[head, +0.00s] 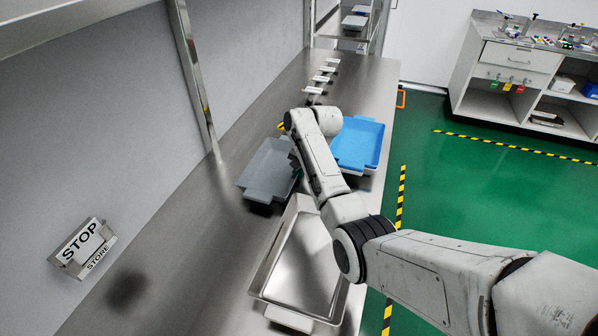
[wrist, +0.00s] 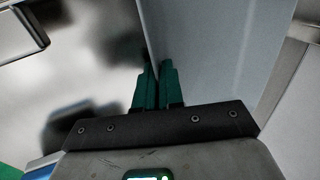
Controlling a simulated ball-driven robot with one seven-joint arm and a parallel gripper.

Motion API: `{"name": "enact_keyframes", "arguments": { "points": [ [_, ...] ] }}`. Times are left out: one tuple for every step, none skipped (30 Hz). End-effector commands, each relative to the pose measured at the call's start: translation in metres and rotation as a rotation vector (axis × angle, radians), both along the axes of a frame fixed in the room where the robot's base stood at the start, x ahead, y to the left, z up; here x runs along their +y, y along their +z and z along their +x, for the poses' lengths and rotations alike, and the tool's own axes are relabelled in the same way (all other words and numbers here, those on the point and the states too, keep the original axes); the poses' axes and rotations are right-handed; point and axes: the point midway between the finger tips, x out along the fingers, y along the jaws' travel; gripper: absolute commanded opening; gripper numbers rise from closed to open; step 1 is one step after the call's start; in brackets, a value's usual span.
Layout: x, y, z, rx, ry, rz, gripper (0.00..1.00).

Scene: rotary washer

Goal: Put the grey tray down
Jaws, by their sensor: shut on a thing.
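The grey tray (head: 266,170) is at the steel counter, left of my forearm in the head view. A dark shadow shows by its near edge; I cannot tell for sure whether its base touches the counter. In the wrist view its pale grey wall (wrist: 205,45) rises beside my gripper (wrist: 153,72). The green fingers are close together on the wall's edge, shut on the tray.
A blue tray (head: 359,142) lies right of my arm, near the counter's edge. An empty metal tray (head: 262,283) is at the front. Small white cards (head: 320,79) line the back. A STOP STORE sign (head: 83,247) is at left. The steel counter (head: 190,235) is bare left of the trays.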

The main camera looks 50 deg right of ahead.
Motion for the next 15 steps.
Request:
{"name": "enact_keyframes", "arguments": {
  "points": [
    [-0.0002, -0.0003, 0.0004, -0.001, 0.0, -0.001, 0.0],
    [-0.0002, -0.0012, 0.0004, -0.001, 0.0, -0.001, 0.0],
    [-0.0002, -0.0024, 0.0004, -0.001, 0.0, -0.001, 0.0],
    [-0.0001, -0.0024, 0.0001, 0.0, 0.0, 0.0, 0.09],
    [-0.0001, -0.0021, 0.0001, 0.0, 0.0, 0.0, 0.12],
    [-0.0001, -0.0021, 0.0001, 0.0, 0.0, 0.0, 0.16],
    [0.0, -0.0022, 0.0001, 0.0, 0.0, 0.0, 0.19],
    [0.0, -0.0022, 0.0001, 0.0, 0.0, 0.0, 0.22],
    [0.0, -0.0021, 0.0, 0.0, 0.0, 0.0, 0.26],
    [0.0, -0.0021, 0.0001, 0.0, 0.0, 0.0, 0.28],
    [0.0, -0.0021, 0.0, 0.0, 0.0, 0.0, 0.31],
    [0.0, -0.0021, 0.0, 0.0, 0.0, 0.0, 0.33],
    [0.0, -0.0022, -0.0001, 0.0, 0.0, 0.0, 0.33],
    [-0.0001, -0.0023, -0.0002, 0.0, 0.0, 0.0, 0.33],
    [0.0, -0.0023, -0.0002, 0.001, 0.0, 0.0, 0.33]
  ]
}}
